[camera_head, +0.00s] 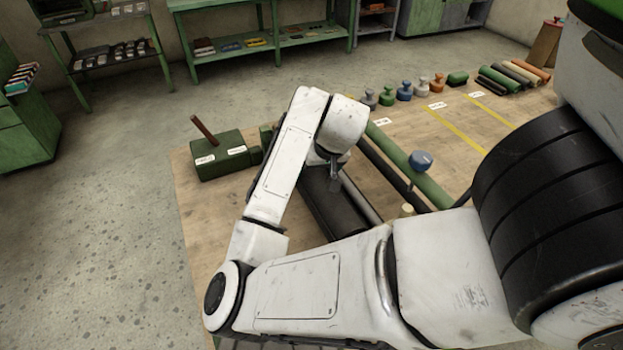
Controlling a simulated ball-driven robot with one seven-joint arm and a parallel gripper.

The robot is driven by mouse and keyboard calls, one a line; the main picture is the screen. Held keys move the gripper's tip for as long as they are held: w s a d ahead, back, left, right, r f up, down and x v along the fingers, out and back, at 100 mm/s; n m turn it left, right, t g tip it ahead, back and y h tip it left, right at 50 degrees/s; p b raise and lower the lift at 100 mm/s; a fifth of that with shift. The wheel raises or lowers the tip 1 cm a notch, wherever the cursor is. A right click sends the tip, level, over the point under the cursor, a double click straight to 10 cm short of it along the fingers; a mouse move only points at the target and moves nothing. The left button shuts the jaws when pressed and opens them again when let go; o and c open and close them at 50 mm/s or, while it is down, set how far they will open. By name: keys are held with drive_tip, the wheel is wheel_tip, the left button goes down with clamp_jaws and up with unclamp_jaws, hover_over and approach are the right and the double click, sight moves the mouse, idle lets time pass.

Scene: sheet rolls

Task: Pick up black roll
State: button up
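A thick black roll (330,212) lies on the wooden work surface (205,232), partly hidden behind my arm. A thinner dark roll (384,166) lies to its right, beside a long green roll (392,153). Small black rolls also lie among other rolls at the far right; one black roll (512,74) is there. My gripper (334,184) points down over the far part of the thick black roll. Its fingers are small and dark against the roll, so I cannot tell whether they are open or touching it.
A green block with white labels (222,160) and a brown rod stand at the left. A blue knob (420,161) sits by the green roll. Several coloured knobbed pieces (404,91) line the far edge. Green benches (262,40) stand behind open floor.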

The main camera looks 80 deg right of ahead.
drive_tip(key=c, duration=1.4)
drive_tip(key=shift+r, duration=0.15)
drive_tip(key=shift+c, duration=0.3)
drive_tip(key=shift+r, duration=0.1)
